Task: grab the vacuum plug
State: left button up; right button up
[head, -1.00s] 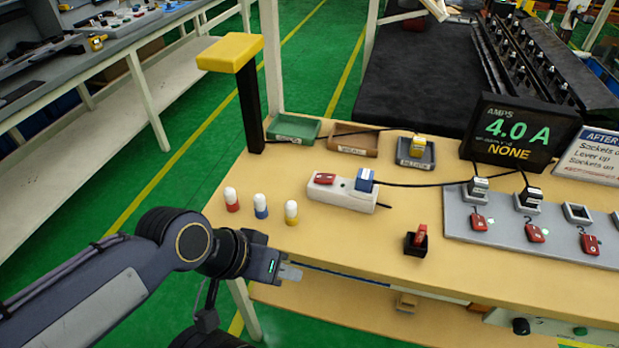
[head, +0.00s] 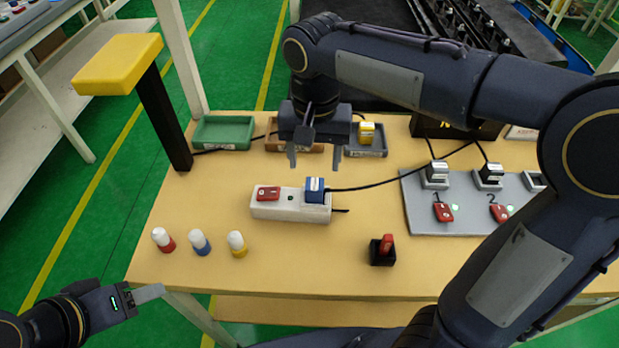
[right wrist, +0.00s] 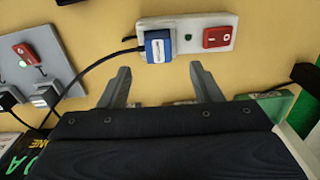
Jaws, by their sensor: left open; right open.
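A blue plug (head: 315,190) with a white label sits in the white power strip (head: 280,209), beside a red switch; it also shows in the right wrist view (right wrist: 159,46). A yellow plug (head: 366,133) rests in a grey tray behind. Two black-and-white plugs (head: 436,172) (head: 489,174) stand on a grey panel at the right. Their labels are too small to read, so I cannot tell which is the vacuum plug. My right gripper (head: 315,160) is open and empty above and just behind the blue plug. My left gripper (head: 150,293) is open off the table's front left corner.
Three capped cylinders (head: 199,242) stand at the front left. A red switch in a black holder (head: 382,250) stands front right. A yellow-topped post (head: 118,63) rises at the left edge. Black cables cross the table. The front middle is clear.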

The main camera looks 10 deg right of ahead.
aim_at(315, 184)
jog(key=f, duration=0.7)
jog(key=shift+s+f, duration=0.15)
jog(key=shift+s, duration=0.05)
jog(key=shift+c, duration=0.2)
jog(key=c, duration=1)
jog(key=shift+c, duration=0.2)
